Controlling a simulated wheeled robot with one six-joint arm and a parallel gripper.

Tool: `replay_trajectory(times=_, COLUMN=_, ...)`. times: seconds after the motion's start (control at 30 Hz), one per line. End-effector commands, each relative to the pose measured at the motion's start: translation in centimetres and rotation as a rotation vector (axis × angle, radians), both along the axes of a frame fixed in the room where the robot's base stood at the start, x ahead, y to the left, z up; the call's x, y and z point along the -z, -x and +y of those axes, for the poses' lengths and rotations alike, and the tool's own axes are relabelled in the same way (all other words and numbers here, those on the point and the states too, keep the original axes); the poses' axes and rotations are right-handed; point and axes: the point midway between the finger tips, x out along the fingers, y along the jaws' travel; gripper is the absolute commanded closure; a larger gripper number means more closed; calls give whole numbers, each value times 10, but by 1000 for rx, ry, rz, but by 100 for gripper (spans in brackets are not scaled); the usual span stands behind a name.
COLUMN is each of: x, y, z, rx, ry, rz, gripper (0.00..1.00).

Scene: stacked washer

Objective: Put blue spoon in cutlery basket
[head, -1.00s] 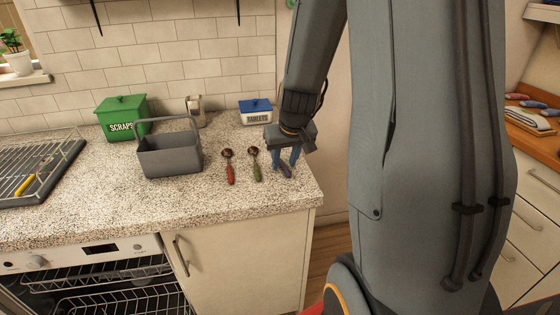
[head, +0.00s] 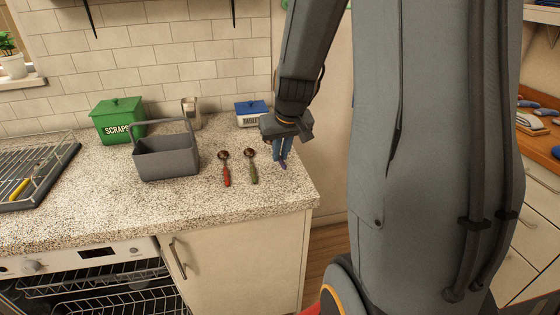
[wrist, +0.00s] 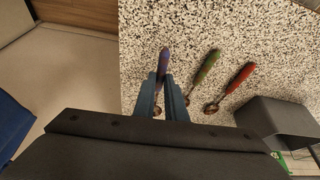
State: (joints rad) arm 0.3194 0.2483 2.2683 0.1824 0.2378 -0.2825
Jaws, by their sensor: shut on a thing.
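The blue spoon has a blue-purple handle (wrist: 163,62) and lies between my fingers in the wrist view; its handle end also shows below my fingertips in the head view (head: 283,164). My gripper (head: 282,156) is shut on it at the right end of the counter, and its fingers (wrist: 162,92) hide part of the spoon. The grey cutlery basket (head: 168,160) with a raised handle stands on the counter to the left of my gripper. Part of it shows at the lower right of the wrist view (wrist: 280,118). I cannot see its inside well.
A red spoon (head: 226,172) and a green spoon (head: 252,168) lie between basket and gripper. Behind are a green scraps bin (head: 118,122), a metal container (head: 191,112) and a blue-lidded tablets box (head: 250,113). A dish rack (head: 35,170) stands at left. The counter front is clear.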

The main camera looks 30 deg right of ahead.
Motion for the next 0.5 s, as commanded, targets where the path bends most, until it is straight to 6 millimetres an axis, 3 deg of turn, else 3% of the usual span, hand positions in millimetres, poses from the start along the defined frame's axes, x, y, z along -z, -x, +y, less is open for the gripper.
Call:
replay_trajectory(times=0.2, x=-42, y=-1, z=0, rx=0, ry=2, rz=-5, gripper=100)
replay_trajectory(times=0.5, x=-76, y=0, z=0, rx=1, ry=0, rz=-1, gripper=100)
